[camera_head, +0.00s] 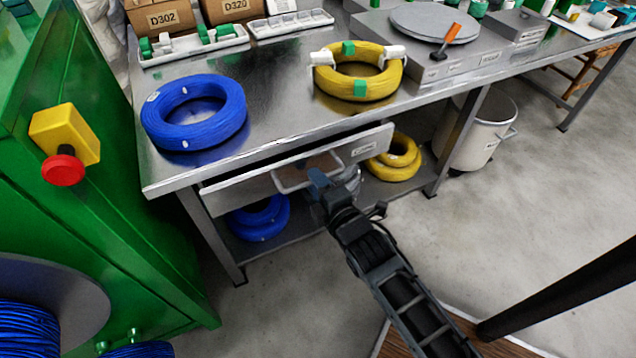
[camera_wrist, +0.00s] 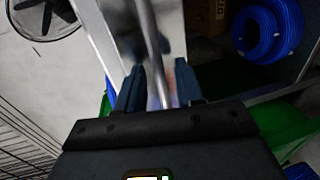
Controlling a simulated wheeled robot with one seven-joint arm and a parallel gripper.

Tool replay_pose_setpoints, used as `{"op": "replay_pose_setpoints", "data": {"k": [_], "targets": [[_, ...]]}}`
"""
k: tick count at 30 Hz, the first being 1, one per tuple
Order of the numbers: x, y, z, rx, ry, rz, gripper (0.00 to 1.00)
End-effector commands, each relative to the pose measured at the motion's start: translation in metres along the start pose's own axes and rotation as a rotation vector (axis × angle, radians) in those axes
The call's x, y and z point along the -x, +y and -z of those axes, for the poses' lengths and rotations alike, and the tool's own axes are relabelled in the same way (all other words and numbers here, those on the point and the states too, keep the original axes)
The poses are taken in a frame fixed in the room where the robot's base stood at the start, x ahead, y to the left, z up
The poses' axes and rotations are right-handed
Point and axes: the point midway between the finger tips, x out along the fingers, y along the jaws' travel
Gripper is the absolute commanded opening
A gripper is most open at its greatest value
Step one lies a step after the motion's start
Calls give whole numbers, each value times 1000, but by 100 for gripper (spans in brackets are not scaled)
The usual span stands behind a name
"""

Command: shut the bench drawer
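The bench drawer (camera_head: 240,190) stands partly pulled out under the steel bench top, with a dark gap along its upper edge. Its bar handle (camera_head: 292,182) is at the middle of the drawer front. My gripper (camera_head: 318,182) is at the right part of the handle. In the wrist view the handle bar (camera_wrist: 151,35) runs down between the two blue fingers of my gripper (camera_wrist: 160,88). The fingers stand apart on either side of the bar, and I see no clear contact. The drawer front (camera_wrist: 112,30) shows behind the bar.
A blue cable coil (camera_head: 195,112) and a taped yellow coil (camera_head: 358,75) lie on the bench top (camera_head: 265,115). More coils sit on the lower shelf. A green machine (camera_head: 110,200) stands left. A white bin (camera_head: 485,130) stands right. The floor in front is clear.

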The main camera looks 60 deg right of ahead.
Motion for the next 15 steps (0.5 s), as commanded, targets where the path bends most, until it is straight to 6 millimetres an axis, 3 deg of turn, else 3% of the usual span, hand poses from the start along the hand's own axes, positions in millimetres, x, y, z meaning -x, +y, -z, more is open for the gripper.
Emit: {"op": "replay_pose_setpoints", "data": {"k": [9,15], "targets": [[-3,0,0,1,0,0,37],[-3,0,0,1,0,0,19]]}}
